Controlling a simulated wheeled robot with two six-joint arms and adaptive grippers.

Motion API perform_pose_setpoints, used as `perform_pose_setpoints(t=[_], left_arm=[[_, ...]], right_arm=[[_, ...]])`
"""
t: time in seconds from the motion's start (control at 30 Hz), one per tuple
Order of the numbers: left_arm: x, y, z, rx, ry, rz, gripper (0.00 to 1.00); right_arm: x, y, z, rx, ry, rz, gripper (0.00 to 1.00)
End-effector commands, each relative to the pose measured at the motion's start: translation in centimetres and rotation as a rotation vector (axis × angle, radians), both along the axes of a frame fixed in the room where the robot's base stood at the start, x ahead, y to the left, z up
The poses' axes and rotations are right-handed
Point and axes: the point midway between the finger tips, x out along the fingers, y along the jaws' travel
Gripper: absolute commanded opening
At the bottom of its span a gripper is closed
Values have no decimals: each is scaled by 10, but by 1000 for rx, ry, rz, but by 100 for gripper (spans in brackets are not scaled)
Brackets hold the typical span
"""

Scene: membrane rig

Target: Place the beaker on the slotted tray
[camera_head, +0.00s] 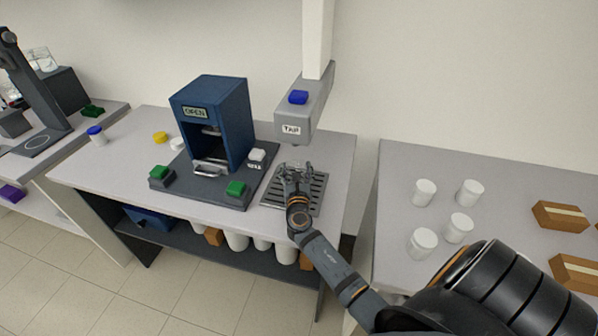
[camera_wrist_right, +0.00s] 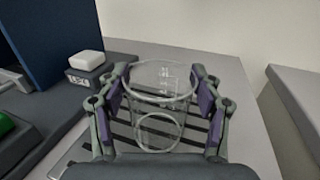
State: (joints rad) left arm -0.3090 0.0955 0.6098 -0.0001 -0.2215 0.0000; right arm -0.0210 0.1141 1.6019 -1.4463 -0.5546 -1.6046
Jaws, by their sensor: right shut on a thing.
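A clear glass beaker (camera_wrist_right: 160,100) stands upright between the fingers of my right gripper (camera_wrist_right: 160,98) in the wrist view, with a pad against each side. In the head view my right gripper (camera_head: 298,172) is over the slotted tray (camera_head: 313,205), under the tap (camera_head: 305,108), and mostly hides the beaker. The dark slats of the tray (camera_wrist_right: 190,142) show behind and through the beaker in the wrist view. I cannot tell whether the beaker's base touches the tray. My left gripper is not in view.
A blue box rig marked OPEN (camera_head: 213,118) stands left of the tray, with green buttons (camera_head: 237,188) on its base and a white button (camera_head: 257,155) near the tray. Several white jars (camera_head: 424,192) and brown boxes (camera_head: 560,215) occupy the right bench. A gap separates the benches.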

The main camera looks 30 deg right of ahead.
Motion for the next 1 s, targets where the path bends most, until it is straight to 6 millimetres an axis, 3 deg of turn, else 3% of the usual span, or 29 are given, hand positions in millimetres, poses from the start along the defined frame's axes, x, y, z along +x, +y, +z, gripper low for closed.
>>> perform_pose_setpoints(t=[0.13,0.17,0.3,0.47,0.67,0.77,1.0], left_arm=[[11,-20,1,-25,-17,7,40],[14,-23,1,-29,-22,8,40],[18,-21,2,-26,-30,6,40],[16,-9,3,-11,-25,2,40],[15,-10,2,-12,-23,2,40],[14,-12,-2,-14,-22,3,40],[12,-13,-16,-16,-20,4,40]], right_arm=[[-1,0,0,2,5,-1,27],[-1,0,-1,3,5,-1,69],[0,0,0,3,4,-1,88],[0,0,0,2,3,-1,88],[-3,1,0,2,3,0,88],[-14,8,-2,4,3,0,88],[-64,38,-4,7,3,-2,88]])
